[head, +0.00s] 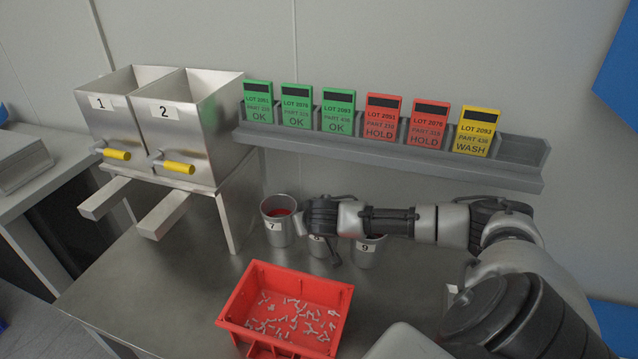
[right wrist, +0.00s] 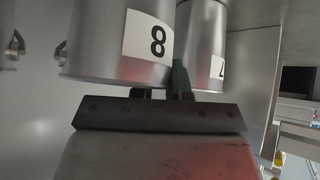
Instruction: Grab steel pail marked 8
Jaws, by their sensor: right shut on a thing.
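The steel pail marked 8 (head: 318,244) stands on the metal table between pail 7 (head: 277,232) and pail 9 (head: 365,256). My right gripper (head: 326,232) covers most of it in the head view. In the right wrist view, pail 8 (right wrist: 115,45) fills the upper left with its label facing me, and my right gripper (right wrist: 165,88) is shut on it. One finger shows between it and a neighbouring pail (right wrist: 200,40), whose label is partly cut off. The contents of pail 8 are hidden. My left gripper is not in view.
A red bin (head: 340,312) of small pale parts stands in front of the pails. Two steel hoppers (head: 190,120) with yellow handles stand at left. A grey rack (head: 400,158) of green, red and yellow lot cards runs along the wall behind. Bare table lies left of the bin.

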